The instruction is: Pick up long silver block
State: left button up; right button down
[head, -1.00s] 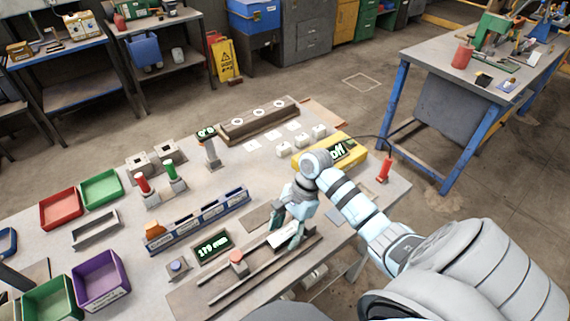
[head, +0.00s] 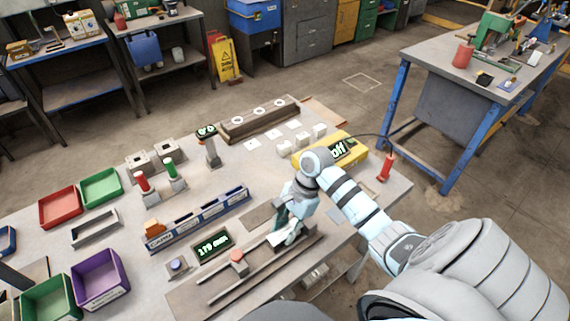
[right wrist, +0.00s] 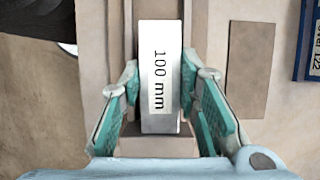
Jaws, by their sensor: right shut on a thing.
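The long silver block (right wrist: 160,75) carries a white label reading "100 mm" in the right wrist view. It lies lengthwise between the teal finger pads of my right gripper (right wrist: 163,112). In the head view the block (head: 278,238) shows as a small pale piece at the rail fixture, partly hidden by the fingers. My right gripper (head: 287,230) is shut on it, low over the rails. I cannot tell whether the block touches the fixture below. My left gripper is not in view.
A yellow box (head: 330,150) sits behind my arm. Coloured bins, including a purple one (head: 100,280), fill the table's left.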

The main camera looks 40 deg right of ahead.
jog(key=shift+s+f, duration=0.15)
jog(key=shift+s, duration=0.2)
